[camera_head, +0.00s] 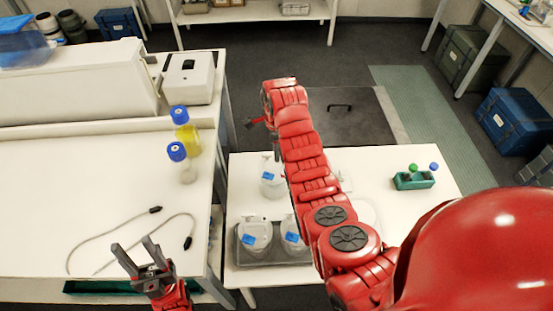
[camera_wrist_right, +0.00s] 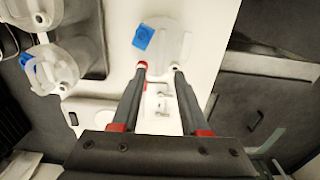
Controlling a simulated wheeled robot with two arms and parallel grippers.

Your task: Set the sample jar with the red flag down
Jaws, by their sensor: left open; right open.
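A clear sample jar with a blue label (camera_head: 272,184) stands on the white low table. In the right wrist view this jar (camera_wrist_right: 168,42) is just beyond my right fingertips. Two similar jars, left (camera_head: 255,236) and right (camera_head: 292,236), are in a grey tray (camera_head: 262,259). My right gripper (camera_wrist_right: 160,67) is open and empty. My left gripper (camera_head: 134,247) is open and empty over the left bench.
A green rack (camera_head: 414,180) with small capped vials stands at the low table's right. My right arm hides the table's middle; its right part is mostly clear.

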